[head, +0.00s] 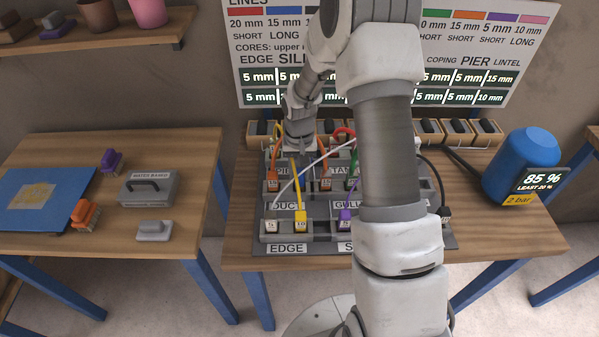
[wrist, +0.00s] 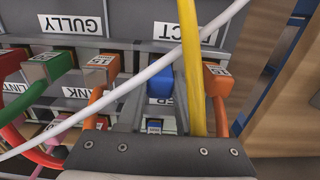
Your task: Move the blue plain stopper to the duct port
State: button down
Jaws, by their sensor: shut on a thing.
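The blue plain stopper (wrist: 160,88) shows between the two grey fingers of my gripper (wrist: 159,78) in the wrist view. My gripper is shut on it. It is at the duct port row, beside an orange plug (wrist: 216,82) and near the upside-down DUCT label (wrist: 169,31). I cannot tell whether it is seated or just above the port. In the head view my gripper (head: 299,150) is over the back left of the grey port panel (head: 452,241), and the stopper is hidden. The DUCT label (head: 288,205) shows there.
A yellow cable (wrist: 190,60) and a white cable (wrist: 130,84) cross close to my gripper. A second orange plug (wrist: 98,73) and a green plug (wrist: 50,66) stand on the other side. A blue tank (head: 523,165) stands right; a side table (head: 170,155) stands left.

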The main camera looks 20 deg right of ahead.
jog(key=shift+f+b, duration=0.35)
jog(key=shift+f, duration=0.15)
jog(key=c, duration=0.5)
grip_release()
jog(key=shift+r, duration=0.1)
notch_tip(320, 180, up, 17)
jog(key=shift+r, duration=0.15)
dwell(0.4)
